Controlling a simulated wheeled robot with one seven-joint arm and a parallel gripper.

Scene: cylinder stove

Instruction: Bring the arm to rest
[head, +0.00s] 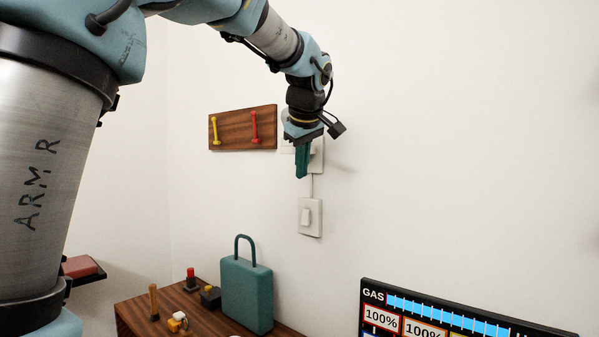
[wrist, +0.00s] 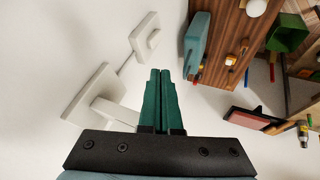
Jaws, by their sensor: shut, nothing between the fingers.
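My arm reaches across the top of the head view, bent, with my gripper (head: 302,162) pointing down in front of the white wall. The gripper's green fingers are together with nothing between them; they also show shut in the wrist view (wrist: 160,85). The gripper hangs above a white wall switch (head: 310,217) and partly covers another white wall plate (head: 317,155) behind it. In the wrist view, the white plates lie to the left of the fingers. I cannot tell whether the gripper touches the nearer plate.
A wooden wall board (head: 243,128) with yellow and red handles hangs left of the gripper. Below, a wooden table (head: 135,312) bears a teal padlock-shaped block (head: 247,290) and several small items. A GAS display panel (head: 480,318) stands at lower right. The upper right wall is bare.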

